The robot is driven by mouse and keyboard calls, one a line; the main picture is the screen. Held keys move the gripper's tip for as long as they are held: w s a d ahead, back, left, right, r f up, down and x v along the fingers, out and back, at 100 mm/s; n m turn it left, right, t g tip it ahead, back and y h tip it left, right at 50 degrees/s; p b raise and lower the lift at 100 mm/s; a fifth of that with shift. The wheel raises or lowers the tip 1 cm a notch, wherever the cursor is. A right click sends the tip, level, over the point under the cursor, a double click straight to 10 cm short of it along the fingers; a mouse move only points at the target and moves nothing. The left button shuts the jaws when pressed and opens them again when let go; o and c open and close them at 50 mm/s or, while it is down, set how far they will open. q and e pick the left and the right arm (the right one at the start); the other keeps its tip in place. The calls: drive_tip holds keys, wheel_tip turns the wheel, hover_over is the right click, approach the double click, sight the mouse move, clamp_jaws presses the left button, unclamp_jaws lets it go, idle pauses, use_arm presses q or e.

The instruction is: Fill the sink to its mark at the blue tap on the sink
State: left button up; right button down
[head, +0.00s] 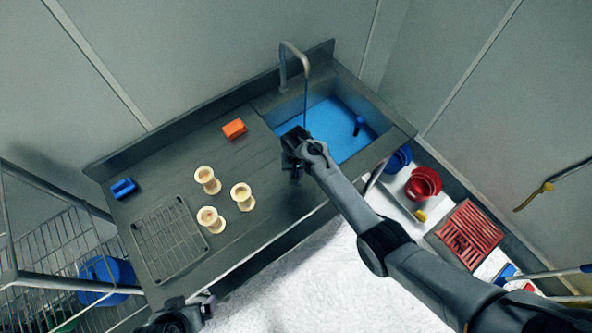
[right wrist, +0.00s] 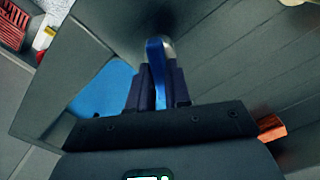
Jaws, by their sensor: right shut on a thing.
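The sink (head: 375,148) is set in the right end of the grey counter, with blue water (head: 335,128) in its basin. A grey curved spout (head: 292,50) arches over it, and a thin blue stream (head: 305,103) falls from it. My right gripper (head: 296,150) is at the sink's left front edge. In the right wrist view, its fingers are shut on a blue piece (right wrist: 157,75), which looks like the blue tap; the gripper hides it in the head view. No fill mark can be made out. My left gripper (head: 190,312) is at the bottom edge, its jaws unclear.
A dark blue object (head: 359,125) stands in the basin. Three cream spools (head: 241,196), an orange block (head: 234,129), a blue block (head: 123,188) and a wire rack (head: 168,240) are on the counter. Red bowls (head: 423,184) and a red crate (head: 468,235) are at right.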

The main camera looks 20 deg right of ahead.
drive_tip(key=n+p, duration=0.2)
drive_tip(key=n, duration=0.1)
drive_tip(key=shift+r, duration=0.1)
drive_tip(key=shift+n+p, duration=0.5)
drive_tip(key=shift+n, duration=1)
drive_tip(key=c, duration=1.1)
unclamp_jaws()
drive_tip(key=shift+o, duration=0.2)
